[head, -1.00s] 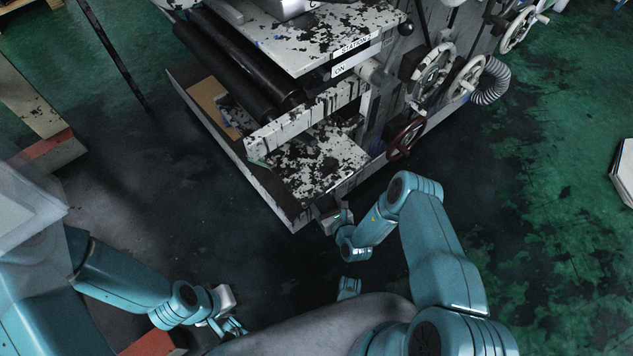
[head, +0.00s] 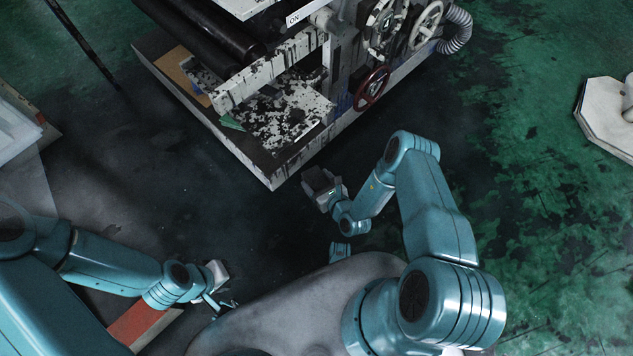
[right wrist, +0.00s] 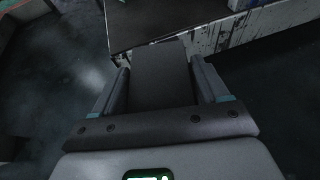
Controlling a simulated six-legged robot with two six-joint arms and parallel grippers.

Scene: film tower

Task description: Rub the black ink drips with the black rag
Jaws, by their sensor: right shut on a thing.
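My right gripper (right wrist: 160,85) is shut on the black rag (right wrist: 158,70), a flat dark piece between its two fingers. In the head view the rag (head: 317,180) shows as a small dark patch just off the near corner of the printing machine. Black ink drips (head: 268,72) run down the pale front bar of the machine, up and to the left of the rag and apart from it. My left gripper (head: 222,302) is low at the left, near my body; its thin fingers look apart and empty.
The machine's lower shelf (head: 285,118) is splotched black, with a small green piece (head: 232,122) at its left. A red handwheel (head: 371,88) juts from its right side. A pale octagonal base (head: 610,115) stands far right. The green floor (head: 520,200) between is open.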

